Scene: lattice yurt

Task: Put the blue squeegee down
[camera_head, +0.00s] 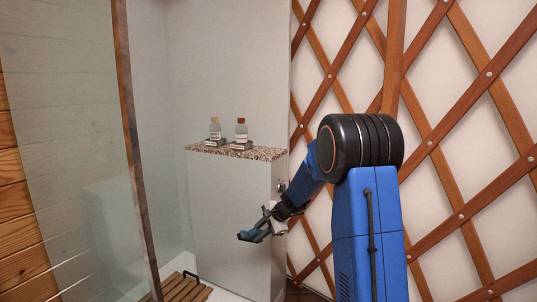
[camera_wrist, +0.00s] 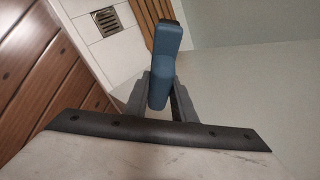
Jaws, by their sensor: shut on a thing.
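My gripper (camera_head: 268,226) hangs low in front of the pale half-height wall and is shut on the blue squeegee (camera_head: 252,236). In the wrist view the squeegee's blue handle (camera_wrist: 165,65) stands between the grey fingers (camera_wrist: 161,98), its rounded end pointing away from the camera. A dark bar with several screws and a pale, scratched surface fills the bottom of the wrist view; I cannot tell whether it belongs to the squeegee. The squeegee appears held in the air, clear of the floor.
A speckled ledge (camera_head: 262,153) tops the half-height wall and bears two small bottles (camera_head: 241,131) on dark stands, with free room on its right. A slatted wooden mat (camera_head: 184,289) lies on the floor below. A glass panel (camera_head: 75,130) stands at left. A floor drain (camera_wrist: 105,22) shows.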

